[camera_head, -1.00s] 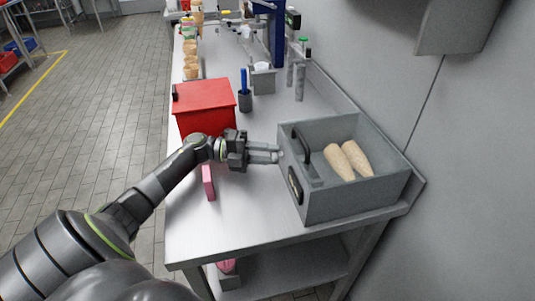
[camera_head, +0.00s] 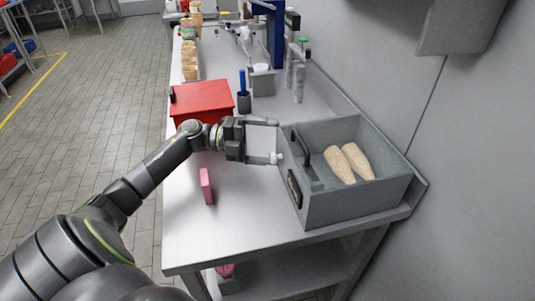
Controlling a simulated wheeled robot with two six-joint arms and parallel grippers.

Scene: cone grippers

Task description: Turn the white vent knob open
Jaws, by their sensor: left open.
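The small white knob (camera_head: 277,158) sticks out from the left face of a grey open-topped box (camera_head: 375,203) on the table. My left gripper (camera_head: 277,141) points right toward that face with its two fingers spread wide. One finger is higher in the picture, and the lower finger's tip is right beside the knob. I cannot tell whether it touches the knob. Nothing is visible between the fingers. My right gripper is not in view.
Two tan cones (camera_head: 350,163) lie in the box, which has a dark handle (camera_head: 304,146). A red box (camera_head: 202,101) stands behind my left gripper. A pink block (camera_head: 206,186) stands nearer. The front of the metal table (camera_head: 235,225) is clear.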

